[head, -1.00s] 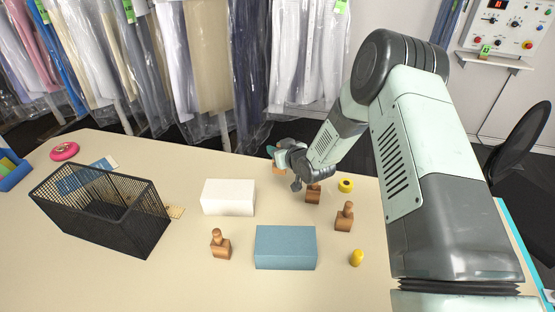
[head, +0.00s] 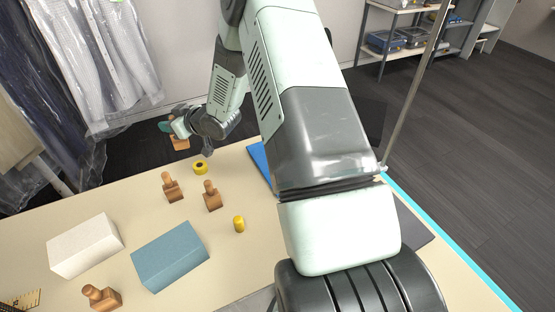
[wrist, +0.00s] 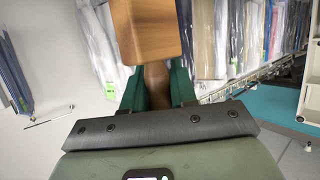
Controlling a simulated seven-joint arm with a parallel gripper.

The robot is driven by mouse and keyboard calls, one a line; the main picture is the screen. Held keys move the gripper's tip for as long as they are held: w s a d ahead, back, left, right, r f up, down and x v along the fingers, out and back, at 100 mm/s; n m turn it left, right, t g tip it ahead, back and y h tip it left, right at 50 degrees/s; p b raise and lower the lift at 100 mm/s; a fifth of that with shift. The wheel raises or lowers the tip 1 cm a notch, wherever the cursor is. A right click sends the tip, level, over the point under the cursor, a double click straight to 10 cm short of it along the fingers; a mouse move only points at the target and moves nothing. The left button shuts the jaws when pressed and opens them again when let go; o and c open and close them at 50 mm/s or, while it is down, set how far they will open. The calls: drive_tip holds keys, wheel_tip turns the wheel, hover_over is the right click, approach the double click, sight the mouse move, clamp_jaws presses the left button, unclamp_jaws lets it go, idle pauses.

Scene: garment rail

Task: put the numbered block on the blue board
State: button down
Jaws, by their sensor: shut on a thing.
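My gripper (head: 174,127) is shut on the handle of a wooden block (wrist: 150,32), which it holds in the air beyond the table's far edge in the head view. In the wrist view the green fingers (wrist: 157,85) close on the round handle, with the square block beyond them. No number shows on its visible faces. The blue board (head: 260,160) lies near the far right edge of the table, partly hidden behind my arm. Other wooden handled blocks stand on the table: two near the middle (head: 172,187) (head: 212,196) and one at front left (head: 103,297).
A yellow ring (head: 200,168) and a small yellow piece (head: 239,224) lie near the blocks. A white block (head: 85,245) and a blue-grey block (head: 170,256) are at left. Bagged garments (head: 95,60) hang behind. A thin pole (head: 415,85) rises at right.

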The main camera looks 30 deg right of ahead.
drive_tip(key=s+d+m+t+h, duration=0.1)
drive_tip(key=s+d, duration=0.2)
drive_tip(key=d, duration=0.6)
drive_tip(key=s+d+r+m+h, duration=0.1)
drive_tip(key=s+d, duration=0.3)
drive_tip(key=d, duration=0.6)
drive_tip(key=s+d+m+t+h, duration=0.1)
drive_tip(key=s+d, duration=0.2)
drive_tip(key=d, duration=0.6)
drive_tip(key=shift+s+d+f, duration=0.1)
drive_tip(key=shift+d+f, duration=0.15)
drive_tip(key=shift+f, duration=1.35)
drive_tip(key=shift+s+d+f, duration=0.1)
drive_tip(key=shift+d+f, duration=0.1)
drive_tip(key=shift+f, duration=1.4)
drive_tip(key=shift+s+d+f, duration=0.1)
drive_tip(key=shift+d+f, duration=0.15)
drive_tip(key=shift+f, duration=1.35)
drive_tip(key=shift+f, duration=0.15)
drive_tip(key=c, duration=0.9)
unclamp_jaws()
